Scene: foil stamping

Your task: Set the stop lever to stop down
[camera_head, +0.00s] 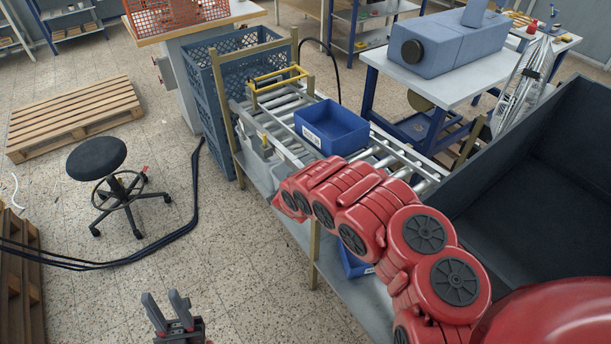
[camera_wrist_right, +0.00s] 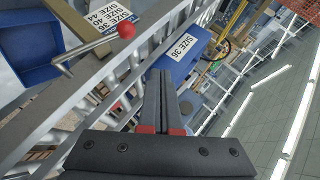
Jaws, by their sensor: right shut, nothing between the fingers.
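The stop lever (camera_wrist_right: 95,47) shows in the right wrist view as a thin metal rod with a red ball knob at its end. It slants across the grey rail at the upper left. My right gripper (camera_wrist_right: 161,76) is shut and empty, with its fingertips below and right of the red knob, apart from it in the picture. In the head view my red right arm covers that gripper, and I cannot make out the lever there. My left gripper (camera_head: 168,300) is open and empty over the floor at the bottom of the head view.
A blue bin (camera_head: 331,127) sits on the roller conveyor (camera_head: 283,105); a yellow frame (camera_head: 279,86) spans its far end. In the wrist view a blue bin labelled SIZE 36 (camera_wrist_right: 185,50) is near my fingertips. A stool (camera_head: 97,158) and pallet (camera_head: 75,115) stand left.

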